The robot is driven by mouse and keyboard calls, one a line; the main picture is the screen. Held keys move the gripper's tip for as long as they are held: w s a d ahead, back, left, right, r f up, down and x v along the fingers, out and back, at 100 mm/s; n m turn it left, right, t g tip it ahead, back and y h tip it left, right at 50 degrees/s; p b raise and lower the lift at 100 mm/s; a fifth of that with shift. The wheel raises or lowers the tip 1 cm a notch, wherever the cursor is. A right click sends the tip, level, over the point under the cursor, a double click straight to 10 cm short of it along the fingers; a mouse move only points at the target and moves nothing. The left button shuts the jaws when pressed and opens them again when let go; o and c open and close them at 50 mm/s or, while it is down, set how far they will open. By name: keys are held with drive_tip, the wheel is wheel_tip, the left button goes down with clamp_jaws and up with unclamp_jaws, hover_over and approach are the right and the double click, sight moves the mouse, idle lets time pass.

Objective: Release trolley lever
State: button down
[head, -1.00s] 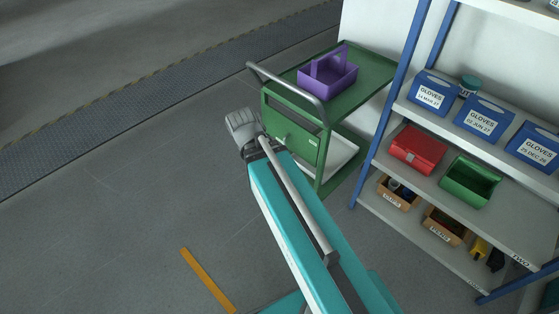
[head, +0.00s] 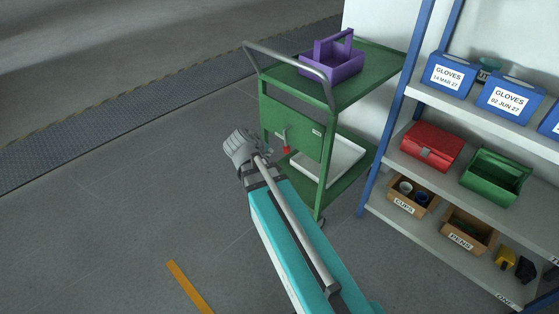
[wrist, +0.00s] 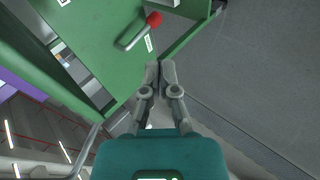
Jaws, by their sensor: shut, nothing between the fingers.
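The green trolley (head: 292,121) stands in the middle of the head view, with a grey push handle (head: 285,59) along its near top edge. The lever (head: 282,137) is a small grey bar with a red knob (head: 286,150) on the trolley's front panel. In the wrist view the lever (wrist: 132,35) lies on the green panel (wrist: 97,40), its red knob (wrist: 154,19) at the upper right end. My gripper (wrist: 160,66) is shut and empty, with its fingertips below the lever in the picture and apart from it. In the head view my gripper (head: 236,146) is left of the lever.
A purple carrier (head: 331,62) sits on the trolley top, and a white tray (head: 345,155) on its lower shelf. A shelf with blue posts (head: 394,105) stands close on the right, holding boxes and bins. The floor to the left is clear.

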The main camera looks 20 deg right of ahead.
drive_tip(key=w+d+f+n+t+h+b, duration=0.1)
drive_tip(key=w+f+n+t+h+b, duration=0.1)
drive_tip(key=f+b, duration=0.5)
drive_tip(key=w+d+f+n+t+h+b, duration=0.1)
drive_tip(key=w+f+n+t+b, duration=0.4)
drive_tip(key=b, duration=1.2)
wheel_tip(320, 180, down, 3)
drive_tip(key=w+n+h, duration=0.1)
drive_tip(key=w, duration=0.2)
drive_tip(key=shift+r, duration=0.15)
drive_tip(key=b+x, duration=0.1)
drive_tip(key=x, duration=0.9)
drive_tip(key=s, duration=0.1)
drive_tip(key=s+d, duration=0.1)
drive_tip(key=s+r, duration=0.1)
drive_tip(key=shift+s+d+r+p, duration=0.1)
drive_tip(key=shift+s+d+p, duration=0.1)
drive_tip(key=shift+d+p, duration=0.15)
drive_tip(key=shift+s+d+n, duration=0.1)
drive_tip(key=shift+d+n, duration=0.15)
drive_tip(key=shift+n, duration=0.05)
drive_tip(key=shift+s+r+p, duration=0.1)
drive_tip(key=shift+p, duration=0.2)
